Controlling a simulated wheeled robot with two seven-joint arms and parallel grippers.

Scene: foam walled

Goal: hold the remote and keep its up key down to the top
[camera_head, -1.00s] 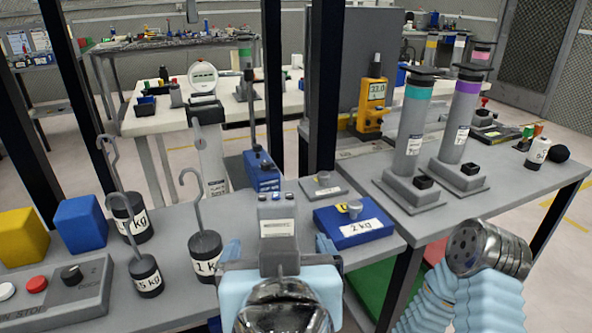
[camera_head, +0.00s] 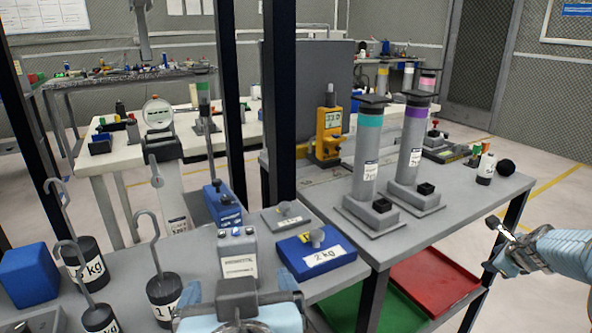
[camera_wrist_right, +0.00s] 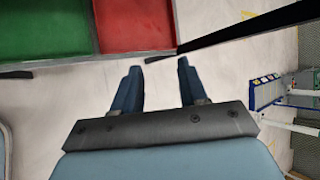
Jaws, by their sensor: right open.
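A small grey upright box with a white label and small blue keys on top, likely the remote (camera_head: 238,256), stands on the grey bench in the head view. My left gripper (camera_head: 238,284) is just in front of it, its light blue fingers apart to either side. The box's foot is hidden behind the gripper. I cannot tell whether a finger touches it. My right gripper (camera_head: 494,246) is away from the box, beyond the bench's right side. In the right wrist view it is open and empty (camera_wrist_right: 158,82), over the floor.
A blue 2 kg block (camera_head: 318,264) sits right of the remote. Hooked weights (camera_head: 163,294) stand to its left. Two tall banded cylinders (camera_head: 366,160) stand on the right bench. Red (camera_head: 430,283) and green (camera_head: 385,312) trays lie below it. Black posts (camera_head: 279,100) rise behind.

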